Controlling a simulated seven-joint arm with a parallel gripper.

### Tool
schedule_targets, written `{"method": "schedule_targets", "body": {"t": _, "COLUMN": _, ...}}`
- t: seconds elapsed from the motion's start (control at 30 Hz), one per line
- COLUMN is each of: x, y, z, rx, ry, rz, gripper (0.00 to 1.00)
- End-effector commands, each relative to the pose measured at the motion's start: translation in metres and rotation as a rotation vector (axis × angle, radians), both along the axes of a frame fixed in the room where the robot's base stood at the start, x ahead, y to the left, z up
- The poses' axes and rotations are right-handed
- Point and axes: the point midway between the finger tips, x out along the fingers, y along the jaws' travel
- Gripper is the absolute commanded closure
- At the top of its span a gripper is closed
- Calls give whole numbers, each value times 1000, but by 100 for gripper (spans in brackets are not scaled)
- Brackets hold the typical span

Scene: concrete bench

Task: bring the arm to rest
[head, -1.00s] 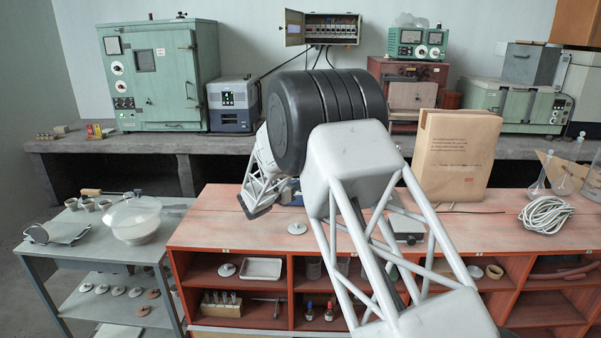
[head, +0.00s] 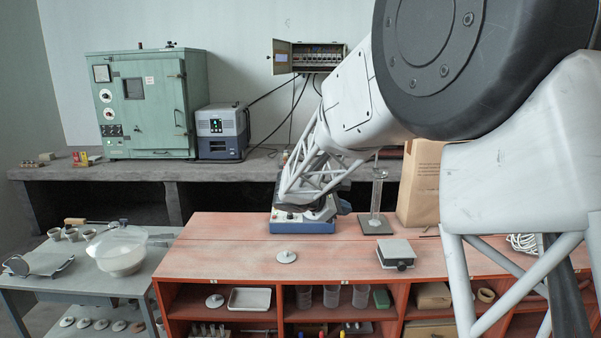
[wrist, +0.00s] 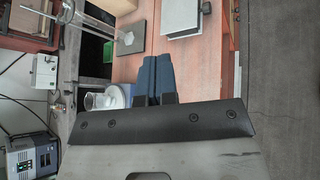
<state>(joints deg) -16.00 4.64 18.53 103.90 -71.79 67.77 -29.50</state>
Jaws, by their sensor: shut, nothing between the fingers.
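My gripper (wrist: 152,62) shows in the wrist view as two dark blue fingers pressed together, with nothing between them. They are over the red-topped bench (head: 240,245). In the head view my arm reaches in from the right, and its lattice link slopes down near the blue bench instrument (head: 300,226). The fingers are hard to make out there. In the wrist view the fingers appear beside a glass beaker (wrist: 100,101) and a pale round plate. I cannot tell how far apart they are in height.
A glass cylinder (head: 377,190) stands on a dark base near my arm. A grey box (head: 395,253) and a small white disc (head: 287,256) lie on the bench. A brown paper package (head: 420,185) stands at the right. The front left bench top is clear.

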Motion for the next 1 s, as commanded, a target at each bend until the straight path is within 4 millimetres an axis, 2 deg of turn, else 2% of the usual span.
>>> {"method": "schedule_targets", "body": {"t": 0.1, "x": -35, "y": -19, "z": 12, "rx": 90, "ry": -31, "rz": -75, "gripper": 100}}
{"method": "schedule_targets", "body": {"t": 0.4, "x": -121, "y": -55, "z": 29, "rx": 318, "ry": -117, "rz": -267, "gripper": 100}}
{"method": "schedule_targets", "body": {"t": 0.7, "x": -209, "y": -75, "z": 37, "rx": 540, "ry": -209, "rz": -468, "gripper": 100}}
{"method": "schedule_targets", "body": {"t": 1.0, "x": -293, "y": -84, "z": 36, "rx": 755, "ry": -308, "rz": -675, "gripper": 100}}
